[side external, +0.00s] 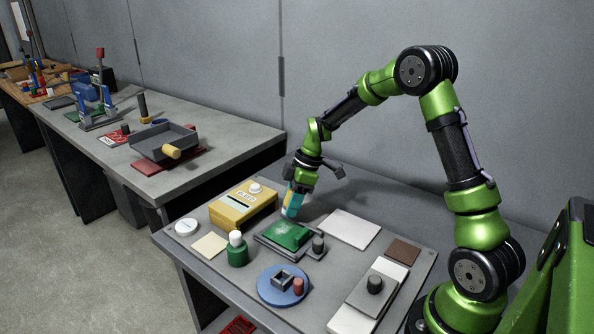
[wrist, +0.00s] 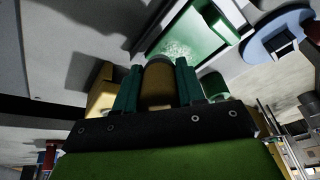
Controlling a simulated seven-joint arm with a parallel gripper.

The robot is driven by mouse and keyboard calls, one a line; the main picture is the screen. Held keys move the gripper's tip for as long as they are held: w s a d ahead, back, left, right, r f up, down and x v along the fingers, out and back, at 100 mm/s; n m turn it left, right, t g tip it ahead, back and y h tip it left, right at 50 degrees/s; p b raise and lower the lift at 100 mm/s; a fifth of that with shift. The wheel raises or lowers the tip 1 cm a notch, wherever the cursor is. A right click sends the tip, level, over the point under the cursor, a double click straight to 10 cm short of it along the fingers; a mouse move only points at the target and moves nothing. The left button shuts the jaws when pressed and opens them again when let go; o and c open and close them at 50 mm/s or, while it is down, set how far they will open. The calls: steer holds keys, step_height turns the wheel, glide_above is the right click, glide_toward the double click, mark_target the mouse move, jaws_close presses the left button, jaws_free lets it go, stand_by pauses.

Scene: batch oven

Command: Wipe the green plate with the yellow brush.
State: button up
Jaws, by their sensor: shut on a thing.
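The green plate (side external: 285,233) lies on a dark grey base near the middle of the table, with pale specks on its surface. It also shows in the wrist view (wrist: 188,42), at the top centre. My gripper (side external: 291,208) points down just above the plate's back edge. In the wrist view, its teal fingers (wrist: 157,85) are shut on the yellow brush (wrist: 157,80), whose dull yellow body shows between them. The brush's lower end is hard to make out, so I cannot tell whether it touches the plate.
A yellow box (side external: 240,207) stands left of the plate, and a green bottle (side external: 237,250) with a white cap stands front left. A dark knob (side external: 318,243) sits at the plate's right. A blue disc (side external: 272,291) lies in front, and a white sheet (side external: 349,229) lies flat to the right.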

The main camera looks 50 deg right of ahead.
mark_target(291, 190)
steer(key=shift+f, duration=0.5)
steer(key=shift+a+f, duration=0.35)
steer(key=shift+a, duration=0.1)
steer(key=shift+a+f, duration=0.2)
steer(key=shift+a, duration=0.5)
steer(key=shift+a+f, duration=0.1)
steer(key=shift+a, duration=2.45)
steer(key=shift+d, duration=3.8)
steer(key=shift+r, duration=4.05)
steer(key=shift+a+r, duration=0.1)
